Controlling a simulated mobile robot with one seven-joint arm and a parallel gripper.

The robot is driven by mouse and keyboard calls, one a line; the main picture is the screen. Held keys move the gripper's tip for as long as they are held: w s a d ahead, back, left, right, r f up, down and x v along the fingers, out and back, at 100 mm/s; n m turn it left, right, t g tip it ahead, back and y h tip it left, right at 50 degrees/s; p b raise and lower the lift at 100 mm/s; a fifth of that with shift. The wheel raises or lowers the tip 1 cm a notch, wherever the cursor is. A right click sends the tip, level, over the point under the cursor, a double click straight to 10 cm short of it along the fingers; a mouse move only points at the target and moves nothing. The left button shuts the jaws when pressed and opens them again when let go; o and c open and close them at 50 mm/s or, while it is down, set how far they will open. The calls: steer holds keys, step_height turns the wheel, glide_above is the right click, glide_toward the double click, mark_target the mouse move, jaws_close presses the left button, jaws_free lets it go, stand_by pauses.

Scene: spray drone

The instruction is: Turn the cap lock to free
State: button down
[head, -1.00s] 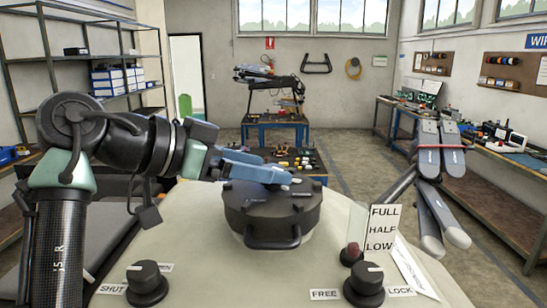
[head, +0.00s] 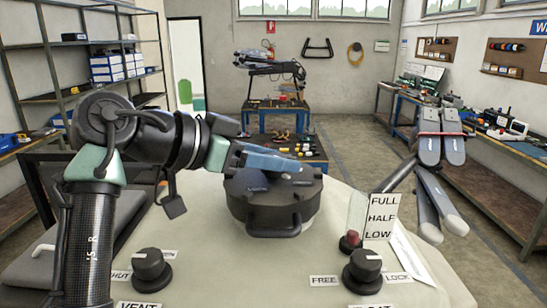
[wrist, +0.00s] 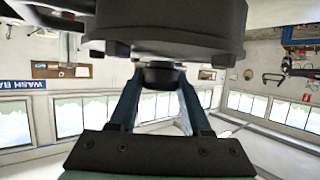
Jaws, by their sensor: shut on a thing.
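The cap lock is probably the black dial (head: 362,271) on the pale tank top, at the lower right, with FREE (head: 324,281) to its left and LOCK (head: 398,277) to its right. Its white mark sits on the right side, toward LOCK. The round black cap (head: 272,208) stands at the centre with a loop handle at its front. My gripper (head: 297,166) reaches over the cap from the left, well away from the dial. The wrist view is upside down; the blue fingers (wrist: 160,110) have a dark stub (wrist: 160,76) between them. Which part this is cannot be told.
A second black dial (head: 152,268) sits lower left, above a VENT label. A red button (head: 350,241) and a FULL/HALF/LOW sign (head: 382,216) stand behind the right dial. Folded grey drone arms (head: 440,175) rise at the right. The tank top between the dials is clear.

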steer(key=shift+f+n+t+y+b, duration=0.15)
steer(key=shift+n+t+y+b, duration=0.15)
steer(key=shift+n+t+b, duration=0.45)
steer(key=shift+n+t, duration=0.05)
steer(key=shift+t, duration=0.1)
steer(key=shift+r, duration=0.2)
steer(key=shift+c, duration=1.8)
jaws_free()
steer(key=b+v, duration=0.4)
steer(key=v, duration=0.9)
steer(key=shift+r, duration=0.3)
steer(key=shift+d+y, duration=0.15)
steer(key=shift+y, duration=0.15)
